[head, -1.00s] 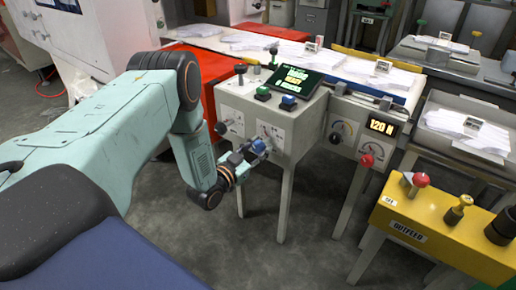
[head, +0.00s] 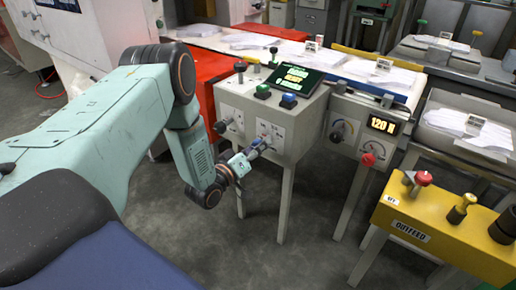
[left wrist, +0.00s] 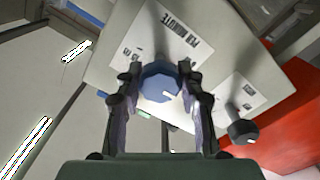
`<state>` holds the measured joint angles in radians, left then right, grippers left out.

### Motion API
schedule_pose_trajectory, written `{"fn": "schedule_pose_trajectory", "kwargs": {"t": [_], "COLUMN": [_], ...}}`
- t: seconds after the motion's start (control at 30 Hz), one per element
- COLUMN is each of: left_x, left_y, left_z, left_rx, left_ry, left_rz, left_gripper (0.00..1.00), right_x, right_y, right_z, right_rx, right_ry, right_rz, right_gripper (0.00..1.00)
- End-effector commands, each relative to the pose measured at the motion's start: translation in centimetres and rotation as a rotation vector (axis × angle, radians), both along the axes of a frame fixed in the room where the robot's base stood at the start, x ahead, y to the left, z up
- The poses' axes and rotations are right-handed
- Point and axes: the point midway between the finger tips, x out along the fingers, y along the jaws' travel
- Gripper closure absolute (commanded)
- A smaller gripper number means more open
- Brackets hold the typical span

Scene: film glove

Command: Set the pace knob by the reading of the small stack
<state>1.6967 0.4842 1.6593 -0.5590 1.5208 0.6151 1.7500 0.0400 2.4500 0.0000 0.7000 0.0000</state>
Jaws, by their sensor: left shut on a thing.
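My left gripper (head: 252,151) is at the lower front face of the white control box (head: 266,112). In the left wrist view, its two fingers (left wrist: 160,90) are shut on a blue faceted knob (left wrist: 160,78) with a short white mark. A label (left wrist: 178,40) beside the knob reads PER MINUTE. The fingers hide most of the knob in the head view. Paper stacks with small cards lie in a right-hand tray (head: 468,128) and on the long table (head: 378,72); I cannot tell which is the small stack. My right gripper is out of view.
A dark knob (head: 221,127) sits left on the same box; it also shows in the wrist view (left wrist: 242,131). A screen (head: 293,79) tops the box. A display (head: 383,125) reads 120 with a red knob (head: 367,160) below. A yellow outfeed bench (head: 425,225) stands right.

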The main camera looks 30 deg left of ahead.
Motion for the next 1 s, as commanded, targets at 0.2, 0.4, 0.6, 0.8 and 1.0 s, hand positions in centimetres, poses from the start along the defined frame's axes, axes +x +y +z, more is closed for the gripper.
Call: {"fn": "schedule_pose_trajectory", "kwargs": {"t": [0.2,0.4,0.6,0.8,1.0], "left_x": [-0.04,-0.05,-0.05,-0.05,-0.04], "left_y": [-0.03,-0.03,-0.03,-0.03,-0.02], "left_z": [-0.10,-0.10,-0.08,-0.08,-0.07], "left_rx": [-0.097,-0.138,-0.150,-0.150,-0.149], "left_ry": [0.010,0.013,0.015,0.015,0.014], "left_rz": [0.000,0.000,-0.001,-0.001,0.000], "left_gripper": [0.94,0.94,0.94,0.94,0.51], "right_x": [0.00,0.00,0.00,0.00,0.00], "right_y": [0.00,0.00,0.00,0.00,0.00], "right_z": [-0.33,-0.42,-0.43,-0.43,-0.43], "right_rx": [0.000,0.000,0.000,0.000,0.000], "right_ry": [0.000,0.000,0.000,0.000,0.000], "right_rz": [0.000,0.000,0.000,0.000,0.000], "right_gripper": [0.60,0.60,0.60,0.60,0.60]}}
